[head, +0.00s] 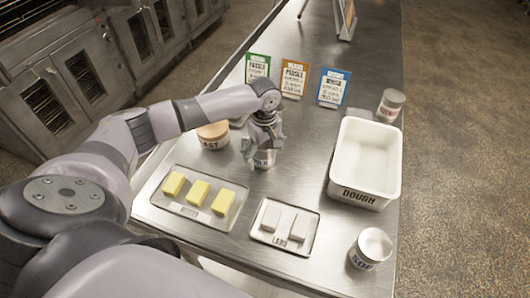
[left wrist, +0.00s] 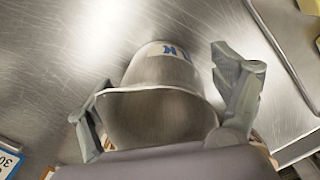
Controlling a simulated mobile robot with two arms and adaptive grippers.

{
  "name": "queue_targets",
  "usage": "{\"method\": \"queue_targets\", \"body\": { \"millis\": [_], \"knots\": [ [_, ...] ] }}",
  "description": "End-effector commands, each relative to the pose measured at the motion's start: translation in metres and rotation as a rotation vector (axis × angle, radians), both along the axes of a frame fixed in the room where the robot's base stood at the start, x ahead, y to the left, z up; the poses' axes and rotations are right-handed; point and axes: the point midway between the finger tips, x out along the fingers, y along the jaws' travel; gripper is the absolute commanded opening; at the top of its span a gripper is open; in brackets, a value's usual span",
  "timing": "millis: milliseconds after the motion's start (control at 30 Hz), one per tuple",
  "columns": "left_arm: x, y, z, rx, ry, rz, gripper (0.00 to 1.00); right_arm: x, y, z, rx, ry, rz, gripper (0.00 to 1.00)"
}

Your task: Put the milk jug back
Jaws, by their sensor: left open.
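The metal milk jug (head: 264,159) stands on the steel table in the head view, mostly hidden under my left gripper (head: 262,150). In the left wrist view the jug (left wrist: 165,65) is a grey open vessel with blue lettering on its outer wall, and its mouth faces the camera. My left gripper (left wrist: 160,112) is open, with one finger on each side of the jug. Whether either finger touches the wall is unclear. My right gripper is not in view.
A yeast tub (head: 213,141) is close left of the jug. The butter tray (head: 160,203) and lard tray (head: 259,236) lie nearer. A white dough tub (head: 396,150), a jar (head: 390,105) and a white canister (head: 358,263) stand right. Recipe cards (head: 295,79) stand behind.

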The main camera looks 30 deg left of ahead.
Motion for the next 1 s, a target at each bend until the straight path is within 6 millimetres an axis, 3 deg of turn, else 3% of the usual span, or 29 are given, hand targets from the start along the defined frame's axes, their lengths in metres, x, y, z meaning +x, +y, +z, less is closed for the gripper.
{"method": "queue_targets", "body": {
  "millis": [233,367,800,1000],
  "knots": [
    [0.0,0.0,0.002,0.0,-0.001,0.0,0.86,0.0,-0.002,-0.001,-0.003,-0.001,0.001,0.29],
    [0.001,0.0,0.014,-0.002,-0.004,-0.001,0.86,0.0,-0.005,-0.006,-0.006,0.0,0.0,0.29],
    [0.003,0.002,0.1,-0.002,-0.005,-0.001,0.86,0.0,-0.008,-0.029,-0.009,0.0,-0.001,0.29],
    [0.003,0.002,0.118,0.0,-0.001,0.001,0.86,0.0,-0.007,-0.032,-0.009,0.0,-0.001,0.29]
  ]
}}
